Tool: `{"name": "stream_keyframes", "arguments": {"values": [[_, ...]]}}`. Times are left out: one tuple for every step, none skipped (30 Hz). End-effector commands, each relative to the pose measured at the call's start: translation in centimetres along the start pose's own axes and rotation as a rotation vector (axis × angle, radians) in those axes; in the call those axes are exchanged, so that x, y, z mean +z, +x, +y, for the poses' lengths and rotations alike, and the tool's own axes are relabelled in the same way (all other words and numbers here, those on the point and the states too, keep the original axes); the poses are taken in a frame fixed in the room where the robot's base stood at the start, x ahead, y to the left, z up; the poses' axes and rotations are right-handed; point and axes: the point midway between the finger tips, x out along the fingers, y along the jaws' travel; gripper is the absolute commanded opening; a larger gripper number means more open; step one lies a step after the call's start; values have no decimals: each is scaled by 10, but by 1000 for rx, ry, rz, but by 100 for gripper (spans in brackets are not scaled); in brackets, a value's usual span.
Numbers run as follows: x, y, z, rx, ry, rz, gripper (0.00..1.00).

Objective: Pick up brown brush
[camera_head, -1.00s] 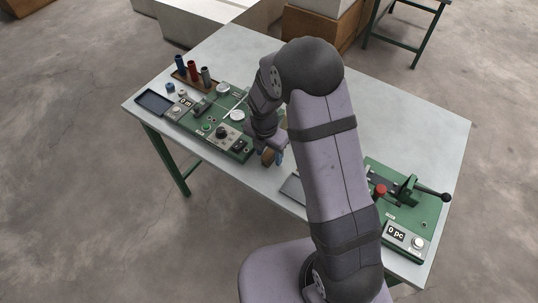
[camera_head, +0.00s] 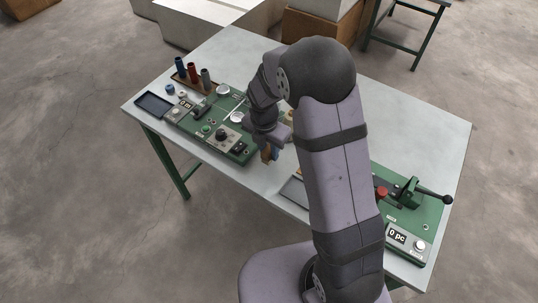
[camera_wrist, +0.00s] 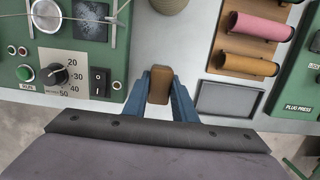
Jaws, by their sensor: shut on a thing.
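The brown brush (camera_wrist: 160,85) shows in the wrist view as a brown block between the two blue fingers of my gripper (camera_wrist: 160,80). My gripper is shut on it. In the head view the brush (camera_head: 266,154) is a small brown piece at the lower end of my gripper (camera_head: 267,158), near the table's front edge beside the green machine. Part of the brush is hidden by my fingers and wrist. I cannot tell for certain whether it is clear of the table.
A green machine (camera_wrist: 60,78) with a dial and switches stands to the left. To the right are a grey tray (camera_wrist: 228,97) and a rack with a pink roll (camera_wrist: 262,27) and an orange roll (camera_wrist: 249,64). A green press (camera_head: 405,215) stands at the table's right end.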

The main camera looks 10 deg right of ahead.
Motion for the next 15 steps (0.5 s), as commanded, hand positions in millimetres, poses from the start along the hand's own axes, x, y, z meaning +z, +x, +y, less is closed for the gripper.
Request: {"name": "stream_keyframes", "arguments": {"values": [[2,-8,2,6,2,-4,3],[3,-13,2,5,2,-4,3],[3,-20,1,6,1,-4,3],[4,-25,1,6,1,-4,3],[5,-30,1,5,0,-4,3],[6,-36,1,5,1,-4,3],[6,-41,1,4,1,-3,3],[6,-45,1,5,2,-3,3],[7,-50,1,4,2,-2,3],[7,-54,1,4,2,-3,3],[8,-57,1,4,1,-2,3],[8,-61,1,3,1,-2,3],[8,-63,1,3,1,-2,3],[8,-65,1,2,0,-1,3],[8,-67,0,1,0,-1,3]]}}
